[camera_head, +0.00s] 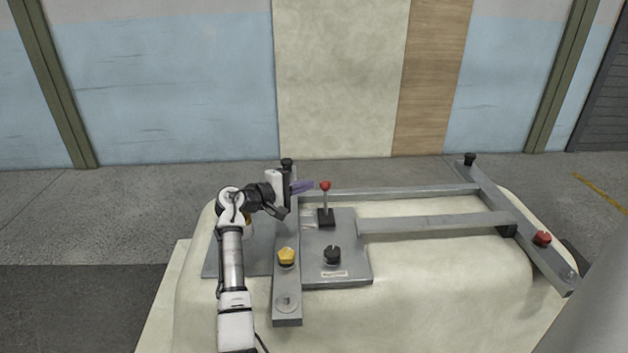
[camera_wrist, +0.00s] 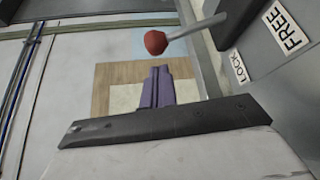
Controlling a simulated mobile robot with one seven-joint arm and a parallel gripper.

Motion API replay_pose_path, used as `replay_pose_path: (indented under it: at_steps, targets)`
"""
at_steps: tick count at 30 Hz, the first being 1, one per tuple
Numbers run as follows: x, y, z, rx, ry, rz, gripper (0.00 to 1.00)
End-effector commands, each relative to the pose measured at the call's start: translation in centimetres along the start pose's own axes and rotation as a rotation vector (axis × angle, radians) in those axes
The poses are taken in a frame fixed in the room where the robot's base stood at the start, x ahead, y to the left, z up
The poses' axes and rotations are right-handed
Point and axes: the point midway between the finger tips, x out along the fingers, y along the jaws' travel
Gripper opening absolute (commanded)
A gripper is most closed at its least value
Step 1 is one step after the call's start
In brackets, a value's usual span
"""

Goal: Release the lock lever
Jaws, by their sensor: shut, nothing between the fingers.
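The lock lever (camera_head: 325,199) is a thin metal rod with a red ball on top, standing about upright from a black base on the grey plate. Its red ball (camera_wrist: 155,42) shows near in the wrist view, with the rod running to the upper right. My gripper (camera_head: 308,186) has purple fingers and is just left of the red ball, pointing at it in the head view. The fingers (camera_wrist: 157,86) are shut and empty, and appear apart from the ball. Labels reading LOCK (camera_wrist: 239,67) and FREE (camera_wrist: 286,27) sit beside the lever's base.
A grey metal frame (camera_head: 420,222) lies on a cream bathtub shell (camera_head: 440,300). A yellow knob (camera_head: 286,256) and a black knob (camera_head: 332,254) stand in front of the lever. A red knob (camera_head: 541,238) is at the far right. Space above the frame is clear.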

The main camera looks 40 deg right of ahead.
Motion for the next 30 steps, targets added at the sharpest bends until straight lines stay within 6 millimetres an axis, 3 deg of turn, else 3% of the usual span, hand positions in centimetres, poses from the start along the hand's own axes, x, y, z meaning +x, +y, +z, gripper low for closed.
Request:
replay_pose_path:
  at_steps: [3, 9, 30]
  targets:
    - [1.8, 0.1, 0.1, -0.001, -0.001, -0.001, 0.0]
    - [3.1, 0.0, 0.0, 0.001, 0.0, -0.001, 0.0]
    - [3.0, 0.1, 0.3, 0.045, 0.0, 0.026, 0.0]
